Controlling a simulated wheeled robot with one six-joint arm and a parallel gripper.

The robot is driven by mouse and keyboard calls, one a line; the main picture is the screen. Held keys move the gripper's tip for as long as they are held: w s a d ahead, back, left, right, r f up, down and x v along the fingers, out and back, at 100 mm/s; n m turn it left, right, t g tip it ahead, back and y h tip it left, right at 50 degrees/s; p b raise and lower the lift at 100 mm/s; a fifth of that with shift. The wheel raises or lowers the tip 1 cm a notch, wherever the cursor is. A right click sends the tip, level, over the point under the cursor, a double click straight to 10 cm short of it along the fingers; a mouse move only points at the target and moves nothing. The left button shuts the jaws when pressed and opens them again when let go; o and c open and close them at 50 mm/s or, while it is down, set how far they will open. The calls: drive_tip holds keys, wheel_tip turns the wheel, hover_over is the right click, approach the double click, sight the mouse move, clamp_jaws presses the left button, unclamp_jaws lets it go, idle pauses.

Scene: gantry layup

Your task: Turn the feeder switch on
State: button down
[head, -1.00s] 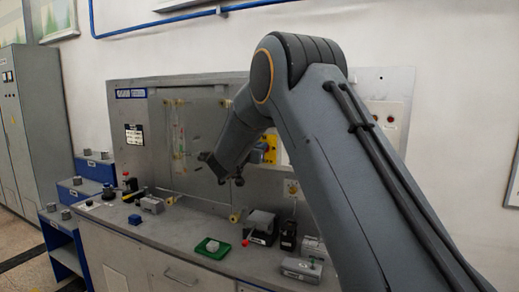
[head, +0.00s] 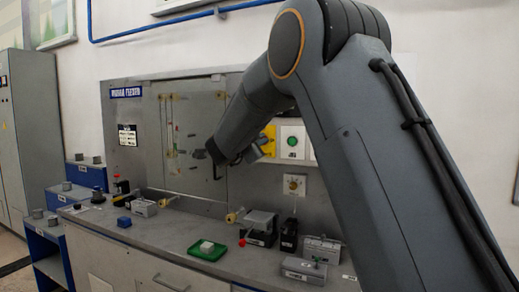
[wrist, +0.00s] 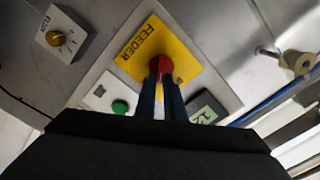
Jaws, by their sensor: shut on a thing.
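In the head view the yellow plate (head: 270,133) shows on the back panel, partly behind my gripper (head: 262,149), and the knob is hidden there.
A green button (head: 292,141) is right of the yellow plate, and a dial on a white plate (head: 295,185) sits below. In the wrist view a small display (wrist: 207,108) lies close beside the fingers. The bench holds a green tray (head: 208,252) and several small devices.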

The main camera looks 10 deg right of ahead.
drive_tip(key=shift+s+d+f+m+b, duration=0.1)
drive_tip(key=shift+f+m+b, duration=0.05)
drive_tip(key=shift+m+b, duration=1.15)
drive_tip(key=shift+w+f+m+b, duration=0.1)
drive_tip(key=shift+f+m+b, duration=0.1)
drive_tip(key=shift+m+b, duration=1.1)
drive_tip(key=shift+s+d+f+m+b, duration=0.15)
drive_tip(key=shift+m+b, duration=0.85)
drive_tip(key=shift+b, duration=0.5)
drive_tip(key=shift+a, duration=0.1)
drive_tip(key=c, duration=1.8)
unclamp_jaws()
drive_tip(key=shift+c, duration=0.2)
drive_tip(key=shift+a, duration=0.1)
drive_tip(key=b+v, duration=0.1)
drive_tip(key=v, duration=0.6)
drive_tip(key=shift+s, duration=0.25)
drive_tip(key=shift+a, duration=0.15)
